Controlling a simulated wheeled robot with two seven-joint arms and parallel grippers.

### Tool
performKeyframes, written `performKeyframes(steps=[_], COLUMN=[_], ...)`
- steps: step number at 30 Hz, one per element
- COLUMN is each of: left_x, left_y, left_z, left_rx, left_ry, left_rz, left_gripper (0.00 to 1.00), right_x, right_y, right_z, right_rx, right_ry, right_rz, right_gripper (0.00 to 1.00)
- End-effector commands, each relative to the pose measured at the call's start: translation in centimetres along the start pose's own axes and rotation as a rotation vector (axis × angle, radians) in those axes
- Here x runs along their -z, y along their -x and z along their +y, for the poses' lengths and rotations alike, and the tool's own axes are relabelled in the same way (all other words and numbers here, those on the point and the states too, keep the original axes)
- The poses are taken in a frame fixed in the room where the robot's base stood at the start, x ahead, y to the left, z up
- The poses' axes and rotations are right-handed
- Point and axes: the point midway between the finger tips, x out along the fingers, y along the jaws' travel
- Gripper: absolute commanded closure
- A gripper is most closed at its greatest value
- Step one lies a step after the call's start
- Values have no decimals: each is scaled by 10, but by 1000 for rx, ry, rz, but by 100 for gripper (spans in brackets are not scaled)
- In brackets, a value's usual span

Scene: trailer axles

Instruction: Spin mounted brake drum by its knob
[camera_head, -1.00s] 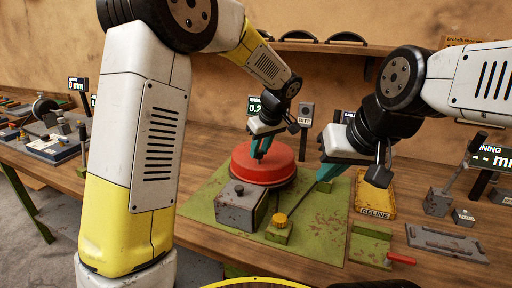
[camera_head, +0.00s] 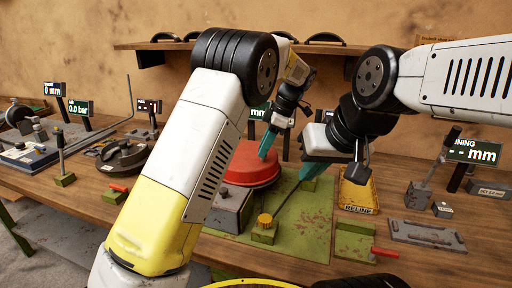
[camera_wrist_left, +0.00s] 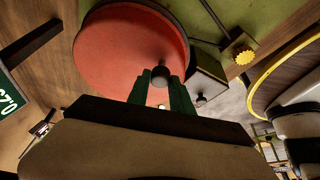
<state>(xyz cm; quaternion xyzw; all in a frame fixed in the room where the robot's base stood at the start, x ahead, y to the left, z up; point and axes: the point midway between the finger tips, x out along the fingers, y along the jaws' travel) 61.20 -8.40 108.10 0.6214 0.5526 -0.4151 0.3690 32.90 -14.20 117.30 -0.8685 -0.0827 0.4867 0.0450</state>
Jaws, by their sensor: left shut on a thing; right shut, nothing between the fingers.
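The fingers also show in the left wrist view (camera_wrist_left: 161,92). My right gripper (camera_head: 312,169) is shut and empty, just right of the drum above the green plate.
A grey block (camera_head: 228,210) and a yellow knob (camera_head: 265,220) stand in front of the drum on the green plate (camera_head: 305,225). A yellow tray (camera_head: 357,194) and a red-handled green fixture (camera_head: 355,242) lie to the right. Brake shoes (camera_head: 122,156) lie at left.

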Motion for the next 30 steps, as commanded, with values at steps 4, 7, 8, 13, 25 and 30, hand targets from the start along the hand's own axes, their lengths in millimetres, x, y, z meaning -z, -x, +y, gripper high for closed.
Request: performKeyframes(steps=[4,7,8,13,25,30], left_x=[-4,-6,-6,-7,-8,-8], left_y=[2,3,3,4,4,4], left_z=[6,8,9,11,11,11], left_rx=[25,40,43,56,59,60], left_ry=[70,104,112,141,150,149], left_rz=[0,-2,-2,-2,-2,-2], left_gripper=[100,100,100,100,100,52], right_x=[0,0,0,0,0,0], right_y=[0,0,0,0,0,0], right_z=[0,0,0,0,0,0], right_rx=[0,0,0,0,0,0], right_ry=[0,0,0,0,0,0], right_rz=[0,0,0,0,0,0], right_gripper=[100,100,100,100,100,100])
